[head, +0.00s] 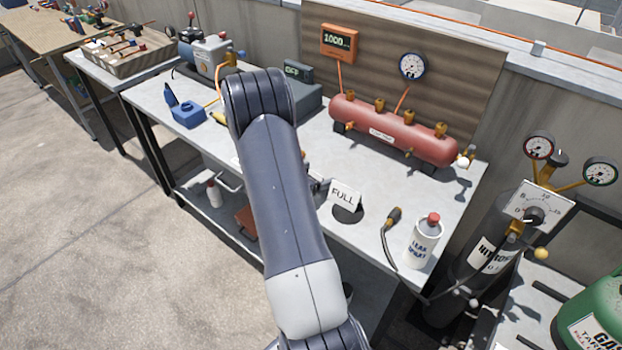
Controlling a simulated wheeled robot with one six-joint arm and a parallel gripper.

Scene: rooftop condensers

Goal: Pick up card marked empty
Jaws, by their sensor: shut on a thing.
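A white folded card marked FULL (345,195) stands on the grey workbench (375,185), with a dark round patch just below it. No card marked empty shows; my own arm covers the middle of the bench. Only a small grey part of my gripper (318,184) shows past the arm's right edge, close to the left of the FULL card. The fingertips are hidden behind my arm. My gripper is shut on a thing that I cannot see. Whether it touches the FULL card I cannot tell.
A red manifold tank (390,130) with brass valves runs along the bench's back. Gas cylinders (595,315) stand at far right.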

